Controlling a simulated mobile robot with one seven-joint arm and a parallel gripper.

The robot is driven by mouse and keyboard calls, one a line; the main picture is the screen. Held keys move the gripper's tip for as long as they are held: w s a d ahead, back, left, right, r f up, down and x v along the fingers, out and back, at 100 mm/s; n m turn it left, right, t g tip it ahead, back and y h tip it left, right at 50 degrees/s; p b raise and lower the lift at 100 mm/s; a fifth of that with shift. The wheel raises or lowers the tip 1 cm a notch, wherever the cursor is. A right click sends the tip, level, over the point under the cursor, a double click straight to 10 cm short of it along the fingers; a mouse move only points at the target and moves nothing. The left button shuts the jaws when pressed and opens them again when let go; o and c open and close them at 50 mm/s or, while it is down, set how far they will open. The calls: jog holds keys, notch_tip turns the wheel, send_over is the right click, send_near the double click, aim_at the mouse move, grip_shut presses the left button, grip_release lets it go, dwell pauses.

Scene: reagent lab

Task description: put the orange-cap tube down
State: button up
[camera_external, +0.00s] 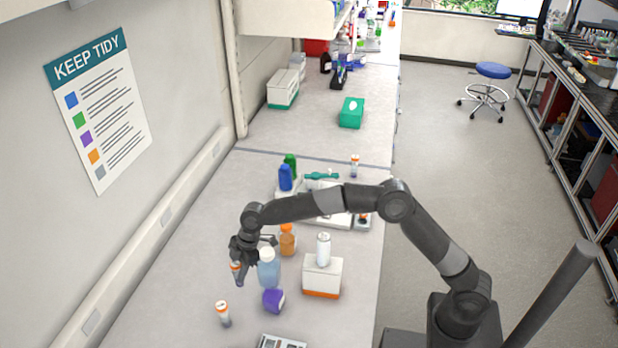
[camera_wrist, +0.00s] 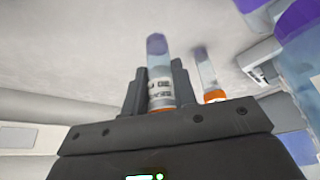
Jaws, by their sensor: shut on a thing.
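My gripper (camera_external: 239,275) is shut on an orange-cap tube (camera_external: 236,267) at the left part of the bench, left of a pale blue bottle. In the wrist view the tube (camera_wrist: 158,68) stands between the two fingers (camera_wrist: 158,90), its orange cap end near the gripper and its dark purple end away. A second orange-cap tube (camera_external: 222,313) stands on the bench nearer the camera, apart from my gripper. It also shows in the wrist view (camera_wrist: 205,70), to the right of the held tube. I cannot tell how far the held tube is above the bench.
The pale blue bottle (camera_external: 269,272) is close on the gripper's right. An amber bottle (camera_external: 287,244) stands behind, and a white box (camera_external: 322,277) carries a white bottle (camera_external: 323,249). The bench (camera_external: 180,290) is clear at the left.

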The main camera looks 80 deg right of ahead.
aim_at(238, 286)
jog(key=shift+w+a+f, duration=0.15)
jog(key=shift+a+f, duration=0.25)
jog(key=shift+f, duration=1.85)
jog(key=shift+f, duration=0.2)
jog(key=o, duration=1.1)
jog(key=v, duration=1.2)
jog(key=shift+r, duration=0.25)
